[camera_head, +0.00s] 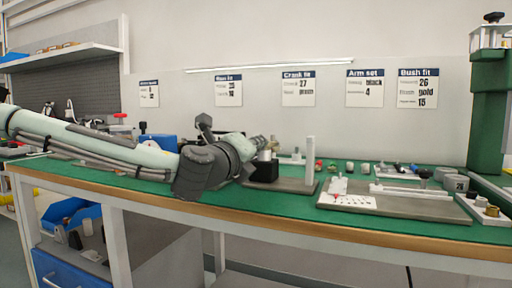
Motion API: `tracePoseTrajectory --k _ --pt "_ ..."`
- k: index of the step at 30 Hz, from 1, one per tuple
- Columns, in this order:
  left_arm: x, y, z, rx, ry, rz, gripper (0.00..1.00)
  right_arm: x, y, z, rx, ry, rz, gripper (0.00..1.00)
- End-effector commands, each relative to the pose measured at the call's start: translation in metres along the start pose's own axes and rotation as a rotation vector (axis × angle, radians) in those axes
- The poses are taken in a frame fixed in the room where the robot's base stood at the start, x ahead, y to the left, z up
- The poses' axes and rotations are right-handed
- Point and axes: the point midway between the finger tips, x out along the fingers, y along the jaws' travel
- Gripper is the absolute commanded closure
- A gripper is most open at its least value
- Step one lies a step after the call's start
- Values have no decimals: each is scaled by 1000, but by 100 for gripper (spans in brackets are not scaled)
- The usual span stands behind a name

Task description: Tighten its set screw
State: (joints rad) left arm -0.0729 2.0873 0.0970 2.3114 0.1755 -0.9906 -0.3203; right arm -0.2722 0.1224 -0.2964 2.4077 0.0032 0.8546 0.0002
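My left arm reaches in from the left over the bench. My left gripper (264,146) is at the top of a black block (263,172) with a small metal part on it. The fingers are small and overlap with the parts there, so I cannot tell whether they are open, shut or touching. The black block stands at the left end of a grey base plate (290,186), and an upright pale post (310,160) stands at its right. No set screw can be made out at this size. My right gripper is not in view.
A second grey plate (420,208) to the right bears a white rail and a white card (347,201). Several small coloured parts lie along the back. A green press column (487,115) stands at the far right. Five labelled cards hang on the wall.

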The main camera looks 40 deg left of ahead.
Motion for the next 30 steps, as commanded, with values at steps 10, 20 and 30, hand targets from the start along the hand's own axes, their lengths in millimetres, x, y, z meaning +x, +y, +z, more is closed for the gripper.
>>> tracePoseTrajectory --k 10,20,30 --pt "-1 2 -4 131 8 3 100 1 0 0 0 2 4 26" --pt "-1 3 -4 150 9 3 100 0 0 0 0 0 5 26" --pt "-1 2 -3 149 7 3 65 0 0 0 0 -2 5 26"
